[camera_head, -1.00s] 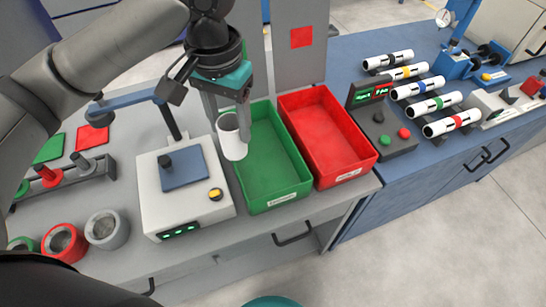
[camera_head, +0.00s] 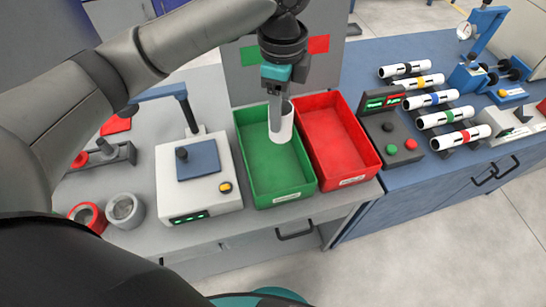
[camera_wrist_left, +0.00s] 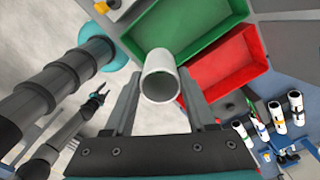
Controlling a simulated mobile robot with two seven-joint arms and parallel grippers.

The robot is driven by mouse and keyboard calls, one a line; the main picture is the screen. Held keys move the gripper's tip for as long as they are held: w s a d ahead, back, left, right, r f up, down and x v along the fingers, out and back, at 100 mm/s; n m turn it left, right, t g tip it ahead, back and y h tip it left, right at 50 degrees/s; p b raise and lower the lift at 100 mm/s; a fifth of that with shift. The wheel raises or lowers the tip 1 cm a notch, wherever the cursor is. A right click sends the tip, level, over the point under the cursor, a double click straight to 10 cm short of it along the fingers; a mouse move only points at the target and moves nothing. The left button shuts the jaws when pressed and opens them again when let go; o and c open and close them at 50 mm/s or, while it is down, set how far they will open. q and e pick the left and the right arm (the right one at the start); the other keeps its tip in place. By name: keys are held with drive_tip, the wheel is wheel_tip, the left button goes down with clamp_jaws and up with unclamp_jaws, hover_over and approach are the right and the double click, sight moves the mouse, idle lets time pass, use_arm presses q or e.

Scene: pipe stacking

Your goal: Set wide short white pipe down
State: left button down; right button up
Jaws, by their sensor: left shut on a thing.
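The wide short white pipe (camera_head: 281,124) is held upright in my left gripper (camera_head: 279,104), over the green bin (camera_head: 272,166) in the head view. In the left wrist view the pipe (camera_wrist_left: 159,77) sits between the two fingers, its open end showing. The pipe's lower end appears inside the bin's outline; whether it touches the floor of the bin I cannot tell.
A red bin (camera_head: 336,140) stands right beside the green bin. A white device with a blue plate (camera_head: 198,160) stands to the left. A control box with buttons (camera_head: 392,138) and a rack of several white pipes with coloured bands (camera_head: 440,96) are on the right.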

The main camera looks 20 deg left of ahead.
use_arm(q)
wheel_tip(320, 180, down, 20)
drive_tip(key=b, duration=0.4)
drive_tip(key=shift+r, duration=0.2)
drive_tip(key=shift+c, duration=1.1)
unclamp_jaws()
drive_tip(key=shift+f, duration=0.15)
wheel_tip(320, 180, up, 12)
drive_tip(key=p, duration=0.2)
drive_tip(key=shift+r+p, duration=0.2)
drive_tip(key=shift+p, duration=0.15)
